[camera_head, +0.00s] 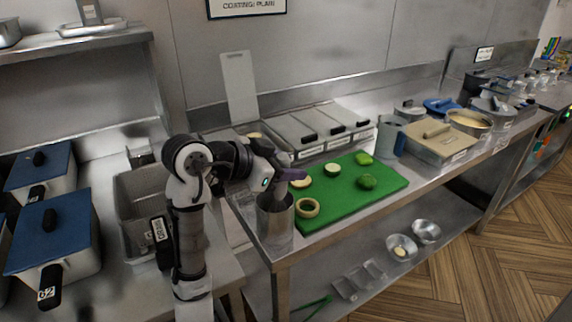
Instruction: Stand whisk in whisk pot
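A grey metal pot (275,222), open at the top, stands upright at the near left corner of the steel counter, beside the green board. I take it to be the whisk pot. My gripper (282,176) is just above the pot's mouth, coming in from the left.
The green board (385,190) holds several cut green vegetable pieces and rings, close to the pot's right. Lidded steel pans (300,130) line the back. A wire basket (140,200) and blue-lidded fryers (55,235) are at the left. Bowls (402,247) sit on the lower shelf.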

